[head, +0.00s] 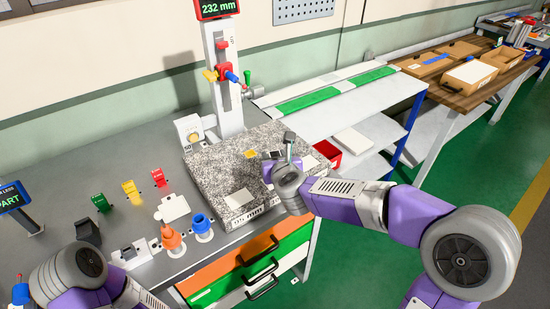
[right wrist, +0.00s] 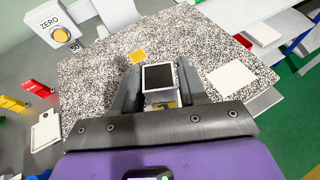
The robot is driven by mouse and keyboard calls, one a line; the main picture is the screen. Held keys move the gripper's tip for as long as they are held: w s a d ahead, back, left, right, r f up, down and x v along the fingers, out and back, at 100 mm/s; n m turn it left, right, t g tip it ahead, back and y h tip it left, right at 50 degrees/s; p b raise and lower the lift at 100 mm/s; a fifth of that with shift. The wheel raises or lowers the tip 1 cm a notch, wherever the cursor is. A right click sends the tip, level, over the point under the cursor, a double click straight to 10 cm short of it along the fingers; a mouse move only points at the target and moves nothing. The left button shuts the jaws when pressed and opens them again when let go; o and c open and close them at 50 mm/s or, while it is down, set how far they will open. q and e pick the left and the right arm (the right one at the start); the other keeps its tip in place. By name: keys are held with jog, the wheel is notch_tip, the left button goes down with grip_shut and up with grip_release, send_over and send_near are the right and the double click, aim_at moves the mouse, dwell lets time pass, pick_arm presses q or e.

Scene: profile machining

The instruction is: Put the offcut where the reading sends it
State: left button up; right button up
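The offcut seems to be the small block with a dark top and pale rim (right wrist: 159,77), in the right wrist view, over the speckled granite plate (right wrist: 100,72). My right gripper (right wrist: 160,75) has its fingers on either side of it. Whether they press on it or leave a thin gap is unclear. In the head view my right gripper (head: 280,160) is low over the granite plate (head: 215,172), and the block is hard to make out there. The display (head: 217,8) at the top reads 232 mm. My left arm is at lower left, its gripper out of frame.
The gauge column (head: 226,90) stands behind the plate, a ZERO button (head: 190,130) beside it. Green, yellow and red markers (head: 131,192) and orange and blue pieces (head: 202,228) stand left. Coloured drawers (head: 235,262) are in front. A red bin (head: 326,153) is right.

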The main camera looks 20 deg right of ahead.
jog(key=shift+o, duration=1.4)
jog(key=shift+r, duration=0.1)
jog(key=shift+r+p, duration=0.15)
jog(key=shift+p, duration=0.15)
jog(key=p+v, duration=0.1)
jog(key=v, duration=1.1)
jog(key=shift+p, duration=0.35)
jog(key=shift+d, duration=0.1)
